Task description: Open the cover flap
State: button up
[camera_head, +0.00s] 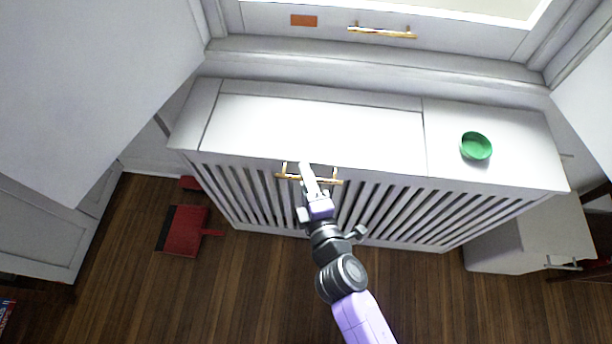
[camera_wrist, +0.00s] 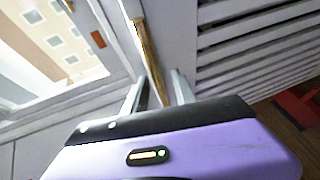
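The cover flap (camera_head: 310,130) is the large white panel on top of the slatted radiator cover; it lies flat, level with the top around it. A gold bar handle (camera_head: 331,181) is at its front edge. My gripper (camera_head: 306,170) is at the middle of this handle, partly hiding it. In the wrist view, the gold handle (camera_wrist: 146,48) runs between the two fingers of my gripper (camera_wrist: 158,82). The fingers are apart, one on each side of the bar, with visible gaps; I cannot tell whether either one touches it.
A green bowl (camera_head: 476,146) stands on the right part of the cover's top (camera_head: 510,165). A window (camera_head: 440,45) with another gold handle (camera_head: 382,32) is behind. A red dustpan (camera_head: 183,230) lies on the wooden floor at left. A white cabinet (camera_head: 525,240) stands at right.

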grip_shut()
dwell(1.5)
